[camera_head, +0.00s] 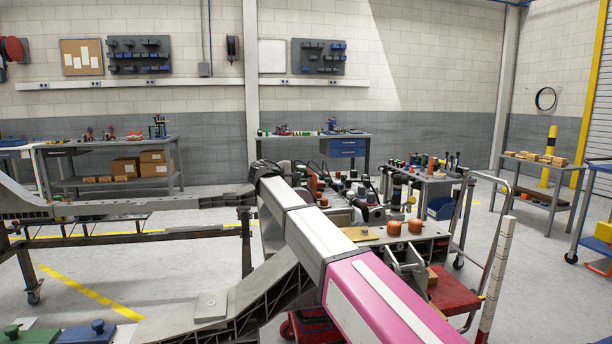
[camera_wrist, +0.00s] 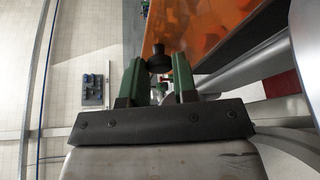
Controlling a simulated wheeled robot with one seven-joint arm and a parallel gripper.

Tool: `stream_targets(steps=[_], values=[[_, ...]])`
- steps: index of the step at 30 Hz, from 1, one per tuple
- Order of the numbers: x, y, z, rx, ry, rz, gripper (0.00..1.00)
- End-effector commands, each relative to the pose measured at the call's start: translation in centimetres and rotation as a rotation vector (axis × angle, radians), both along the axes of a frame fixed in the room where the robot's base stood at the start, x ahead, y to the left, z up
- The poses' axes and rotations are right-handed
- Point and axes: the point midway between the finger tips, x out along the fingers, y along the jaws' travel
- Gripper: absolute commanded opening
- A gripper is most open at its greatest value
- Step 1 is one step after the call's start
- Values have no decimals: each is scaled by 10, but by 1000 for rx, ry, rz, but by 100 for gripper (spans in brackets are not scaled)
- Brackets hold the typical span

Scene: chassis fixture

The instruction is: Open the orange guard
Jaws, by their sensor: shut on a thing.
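The orange guard (camera_wrist: 205,28) shows in the wrist view as a see-through orange panel with a dark edge, across the top and upper right. A black knob (camera_wrist: 158,62) is between the green fingers of my gripper (camera_wrist: 157,80), in front of the panel's left end. My gripper is shut on this knob. How the knob joins the guard is hidden. In the head view my own arm crosses the middle and hides my gripper, and I cannot make out the guard there.
A fixture bench (camera_head: 432,238) with orange-brown cylinders (camera_head: 394,228) lies behind my arm. A red cart (camera_head: 452,293) stands below it. A grey chassis frame (camera_head: 100,208) runs along the left. A tool cart (camera_head: 425,185) stands behind. Open floor shows at right.

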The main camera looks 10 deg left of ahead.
Motion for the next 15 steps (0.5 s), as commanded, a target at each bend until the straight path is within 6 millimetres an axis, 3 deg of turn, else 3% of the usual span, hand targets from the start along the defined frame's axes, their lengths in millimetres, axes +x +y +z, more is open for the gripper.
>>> stream_targets(steps=[15], values=[[-5, 10, -9, -182, -87, -1, 0]])
